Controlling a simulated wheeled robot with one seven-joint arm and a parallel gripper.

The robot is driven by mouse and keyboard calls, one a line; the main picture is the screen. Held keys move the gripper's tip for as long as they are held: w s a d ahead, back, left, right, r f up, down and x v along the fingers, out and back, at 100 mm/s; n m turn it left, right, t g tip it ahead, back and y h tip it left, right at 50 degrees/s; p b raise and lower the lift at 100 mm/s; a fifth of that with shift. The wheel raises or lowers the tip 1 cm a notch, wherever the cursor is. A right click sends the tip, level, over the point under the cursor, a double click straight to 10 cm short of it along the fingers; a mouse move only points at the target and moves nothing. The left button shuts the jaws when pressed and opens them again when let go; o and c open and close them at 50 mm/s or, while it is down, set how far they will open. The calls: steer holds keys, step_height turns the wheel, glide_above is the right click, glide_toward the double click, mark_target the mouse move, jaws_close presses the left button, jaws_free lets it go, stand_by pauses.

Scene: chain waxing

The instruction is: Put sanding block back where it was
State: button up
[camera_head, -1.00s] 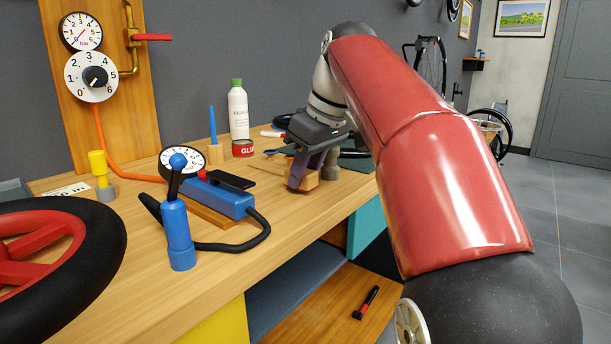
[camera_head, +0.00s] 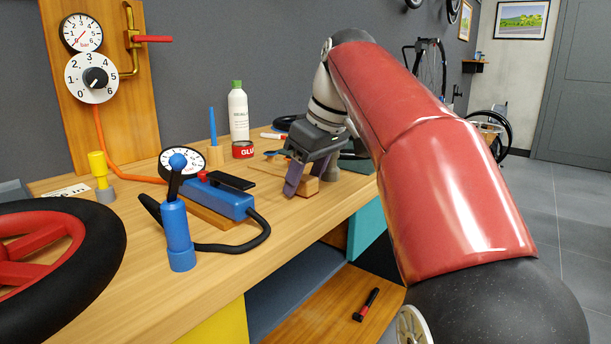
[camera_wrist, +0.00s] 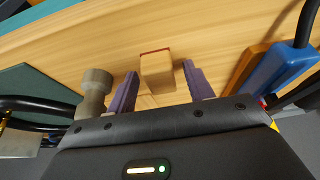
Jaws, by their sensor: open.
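The sanding block (camera_wrist: 157,72), a small wooden block with a red edge, lies on the wooden bench and shows between my fingers in the wrist view. In the head view the block (camera_head: 308,186) is partly hidden by a purple finger. My gripper (camera_wrist: 160,82) is open, with one purple finger on each side of the block and visible gaps to it. In the head view my gripper (camera_head: 303,180) is low over the bench, pointing down.
A grey round post (camera_wrist: 94,92) stands close beside one finger. A blue pump (camera_head: 222,195) with a black hose lies left of my gripper. Behind are a red glue tin (camera_head: 243,149) and a white bottle (camera_head: 238,112). The bench's front edge is close by.

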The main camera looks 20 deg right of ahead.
steer(key=p+v, duration=0.1)
steer(key=v, duration=0.7)
steer(key=shift+w+d+p, duration=0.25)
steer(key=shift+p, duration=0.05)
